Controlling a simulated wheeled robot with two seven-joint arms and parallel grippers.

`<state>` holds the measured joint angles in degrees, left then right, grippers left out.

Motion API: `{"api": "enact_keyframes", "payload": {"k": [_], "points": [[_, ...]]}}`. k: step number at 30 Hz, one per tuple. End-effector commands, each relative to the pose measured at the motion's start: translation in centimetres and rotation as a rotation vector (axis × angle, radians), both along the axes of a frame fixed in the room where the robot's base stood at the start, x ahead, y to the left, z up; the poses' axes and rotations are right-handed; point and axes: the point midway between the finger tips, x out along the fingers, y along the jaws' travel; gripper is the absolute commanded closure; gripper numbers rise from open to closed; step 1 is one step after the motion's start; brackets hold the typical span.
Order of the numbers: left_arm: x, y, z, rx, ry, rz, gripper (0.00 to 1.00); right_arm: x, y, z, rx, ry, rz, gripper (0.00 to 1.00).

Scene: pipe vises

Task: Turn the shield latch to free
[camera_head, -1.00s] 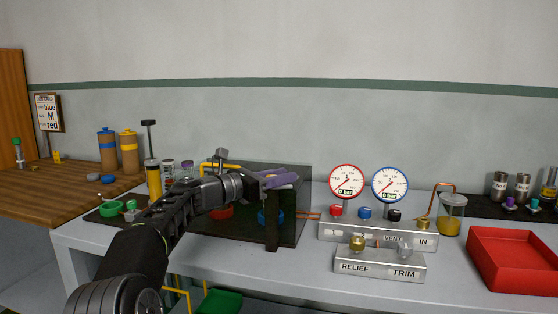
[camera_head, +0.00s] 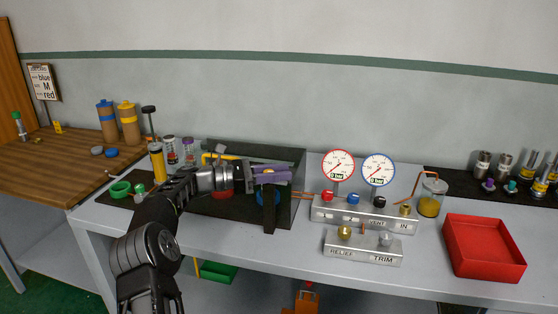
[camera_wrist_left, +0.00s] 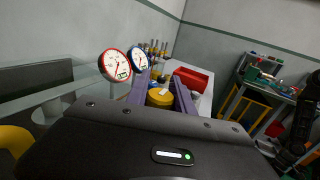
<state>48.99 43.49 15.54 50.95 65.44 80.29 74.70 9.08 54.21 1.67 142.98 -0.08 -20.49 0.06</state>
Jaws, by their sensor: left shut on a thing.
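My left gripper (camera_head: 274,175) reaches over the dark vise board from the left, its purple fingers at the top of a dark upright post (camera_head: 269,218). In the left wrist view the two fingers (camera_wrist_left: 159,93) stand on either side of a yellow round knob (camera_wrist_left: 159,98) and are shut on it; a small pale piece shows on its top. I take this knob to be the shield latch; its turned position cannot be read. The dark shield panel (camera_head: 285,158) shows behind the gripper. A red vise part (camera_head: 221,192) and a blue one sit by the post, partly hidden. My right gripper is out of view.
Right of the post stand two gauges (camera_head: 338,166) on a valve block (camera_head: 335,212), with a RELIEF/TRIM block (camera_head: 362,247) in front. A red tray (camera_head: 487,273) lies at the right. Yellow and green parts crowd the left. The table's front strip is clear.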

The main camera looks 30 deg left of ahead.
Motion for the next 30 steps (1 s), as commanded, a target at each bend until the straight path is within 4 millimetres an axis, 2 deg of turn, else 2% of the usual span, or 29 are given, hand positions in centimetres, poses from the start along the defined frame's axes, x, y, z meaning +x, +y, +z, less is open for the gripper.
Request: {"api": "enact_keyframes", "payload": {"k": [12,13,15,21,30], "points": [[0.00,-0.11,0.00,-0.002,-0.002,-0.006,1.00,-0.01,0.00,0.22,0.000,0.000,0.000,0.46],[0.00,-0.11,0.00,-0.002,-0.002,-0.006,0.70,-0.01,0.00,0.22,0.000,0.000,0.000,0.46],[-0.01,-0.11,0.00,-0.002,-0.002,-0.006,0.64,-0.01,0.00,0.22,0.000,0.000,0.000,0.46],[-0.04,-0.05,0.00,-0.001,-0.001,-0.005,0.50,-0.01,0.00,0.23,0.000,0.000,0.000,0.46],[-0.15,0.12,-0.02,-0.001,-0.001,-0.004,0.50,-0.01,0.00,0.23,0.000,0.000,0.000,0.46]]}}
